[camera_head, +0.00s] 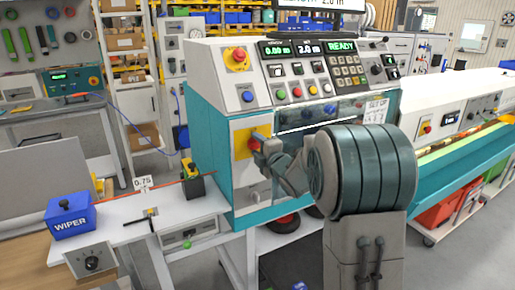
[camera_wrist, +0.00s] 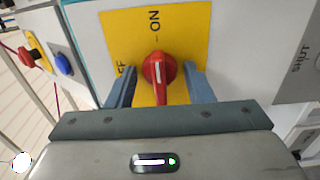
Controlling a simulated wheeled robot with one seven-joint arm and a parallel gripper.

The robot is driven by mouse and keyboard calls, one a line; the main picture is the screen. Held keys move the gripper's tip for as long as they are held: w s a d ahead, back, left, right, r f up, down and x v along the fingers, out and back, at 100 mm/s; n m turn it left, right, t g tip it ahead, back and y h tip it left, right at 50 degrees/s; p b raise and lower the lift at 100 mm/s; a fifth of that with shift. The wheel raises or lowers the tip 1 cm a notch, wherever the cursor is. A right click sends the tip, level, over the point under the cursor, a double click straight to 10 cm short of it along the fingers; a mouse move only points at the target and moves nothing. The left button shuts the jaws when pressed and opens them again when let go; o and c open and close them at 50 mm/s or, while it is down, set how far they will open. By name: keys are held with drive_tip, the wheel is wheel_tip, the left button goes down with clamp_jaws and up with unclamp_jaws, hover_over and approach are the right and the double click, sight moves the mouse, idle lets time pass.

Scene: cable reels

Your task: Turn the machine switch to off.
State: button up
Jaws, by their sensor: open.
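The machine switch is a red rotary knob (camera_wrist: 158,70) on a yellow plate (camera_wrist: 190,25) in the wrist view. Its white mark lines up with the word ON. The OFF label at the left is partly hidden by a finger. My gripper (camera_wrist: 160,88) is open, with one blue-grey finger on each side of the knob. Gaps show between the knob and both fingers. In the head view the yellow plate (camera_head: 242,138) is on the machine's front, and my gripper (camera_head: 260,146) is at it, covering most of the knob.
A white bench (camera_head: 120,222) with a blue WIPER box (camera_head: 70,214) is at left. A long machine (camera_head: 440,100) stands at right.

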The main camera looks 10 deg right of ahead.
drive_tip(key=c, duration=0.6)
